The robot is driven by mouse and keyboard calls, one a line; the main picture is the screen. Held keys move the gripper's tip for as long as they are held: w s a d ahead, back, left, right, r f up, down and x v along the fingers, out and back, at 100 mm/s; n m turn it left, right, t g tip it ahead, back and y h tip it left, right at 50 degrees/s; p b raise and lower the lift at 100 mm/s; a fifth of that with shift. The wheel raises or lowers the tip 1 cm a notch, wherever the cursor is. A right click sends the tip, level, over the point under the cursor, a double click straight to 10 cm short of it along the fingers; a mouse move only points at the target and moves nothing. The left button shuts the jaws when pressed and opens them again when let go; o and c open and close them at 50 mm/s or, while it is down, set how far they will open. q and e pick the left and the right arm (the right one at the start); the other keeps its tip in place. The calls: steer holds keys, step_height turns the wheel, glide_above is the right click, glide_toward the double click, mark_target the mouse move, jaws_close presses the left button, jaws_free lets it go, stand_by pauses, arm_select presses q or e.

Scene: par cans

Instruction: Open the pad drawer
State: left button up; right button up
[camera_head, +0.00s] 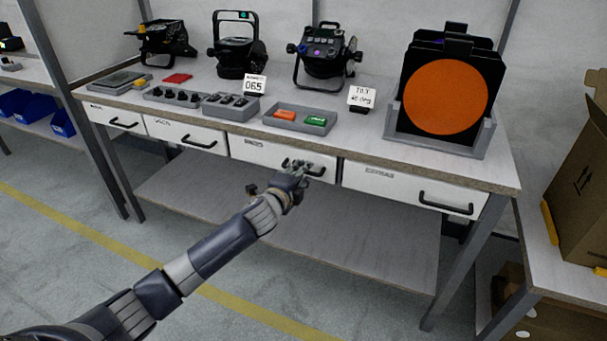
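Four drawers run along the front of the workbench, each with a black bar handle and a small label too blurred to read, so I cannot tell by label which is the pad drawer. My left gripper (296,172) is at the handle (318,174) of the third drawer from the left (262,153). It covers part of that handle; I cannot tell whether its fingers touch or grip it. All the drawers look shut: the first (99,115), second (163,130), third, and the wide fourth (400,187). My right gripper is not in view.
On the bench top (225,127) stand stage lamps (325,55), small trays (300,117), sign cards (361,97) and a rack with an orange disc (445,97). A lower shelf (300,235) lies beneath. A cardboard box (585,190) is at right. Floor in front is clear.

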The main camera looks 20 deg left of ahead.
arm_select(q)
steer(key=shift+x, duration=0.85)
jaws_close()
